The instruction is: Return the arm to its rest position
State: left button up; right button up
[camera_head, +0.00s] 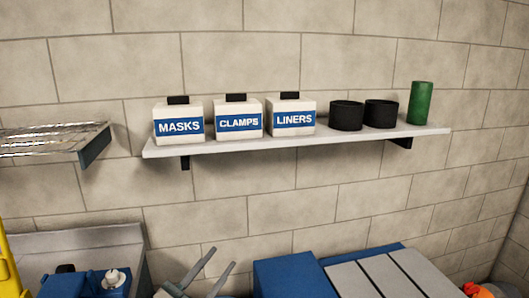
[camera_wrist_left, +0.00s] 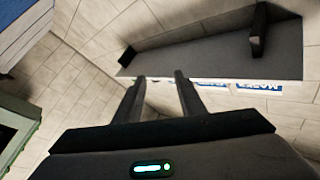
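My left gripper (camera_head: 223,258) is at the bottom of the head view, below the wall shelf and in front of the block wall. Its two grey fingers point up and are spread apart with nothing between them. In the left wrist view the fingers (camera_wrist_left: 160,76) are also apart and empty, with the underside of the shelf (camera_wrist_left: 215,55) beyond them. My right gripper is in neither view.
The white wall shelf (camera_head: 250,144) holds boxes labelled MASKS (camera_head: 179,126), CLAMPS (camera_head: 237,122) and LINERS (camera_head: 291,119), two black cups and a green cylinder (camera_head: 421,103). A metal shelf (camera_head: 50,140) is at left. Blue objects (camera_head: 288,277) stand below.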

pick_arm(q)
jog(key=s+a+f+n+g+y, duration=0.3)
jog(key=s+a+f+n+y, duration=0.3)
jog(key=f, duration=0.4)
jog(key=s+a+f+n+g+y, duration=0.35)
jog(key=s+a+f+y, duration=0.2)
jog(key=s+f, duration=0.4)
jog(key=s+f+g, duration=0.4)
jog(key=s+f, duration=0.1)
jog(key=s, duration=0.6)
jog(key=s+f+g, duration=0.4)
jog(key=s+f, duration=0.2)
jog(key=s, duration=0.6)
notch_tip(320, 180, down, 28)
jog(key=s+g, duration=0.1)
jog(key=g, duration=0.1)
jog(key=s+a+f, duration=0.2)
jog(key=s+f, duration=1.5)
jog(key=shift+s+a+g, duration=0.3)
jog(key=shift+s+g, duration=0.05)
jog(key=shift+s, duration=0.05)
